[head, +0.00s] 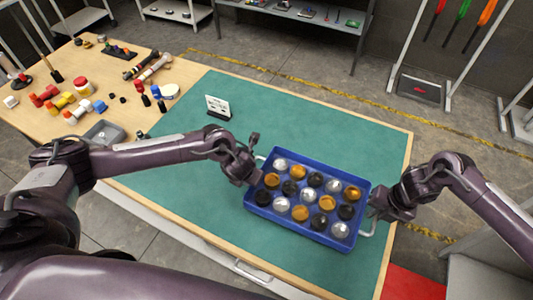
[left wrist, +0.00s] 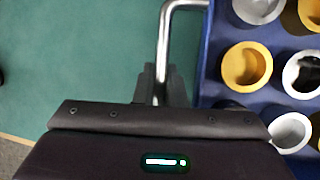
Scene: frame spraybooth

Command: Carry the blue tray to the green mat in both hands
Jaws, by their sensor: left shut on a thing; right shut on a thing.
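The blue tray (head: 292,233) holds several round cups in silver, amber and black. It is over the green mat (head: 180,205) on the wooden table; I cannot tell whether it touches the mat. My left gripper (head: 254,172) is at the tray's left end, shut on its metal handle. In the left wrist view the left gripper's fingers (left wrist: 160,85) close around the silver handle (left wrist: 163,40), with the tray (left wrist: 207,60) to the right. My right gripper (head: 372,207) is at the tray's right end, shut on the other handle (head: 372,228), partly hidden by the gripper.
A small white sign (head: 217,107) stands on the mat's far left part. Bottles, caps and tools crowd the table's left end, with a grey box (head: 104,133) near the mat. The mat beyond the tray is clear. A red patch (head: 412,284) lies at the lower right.

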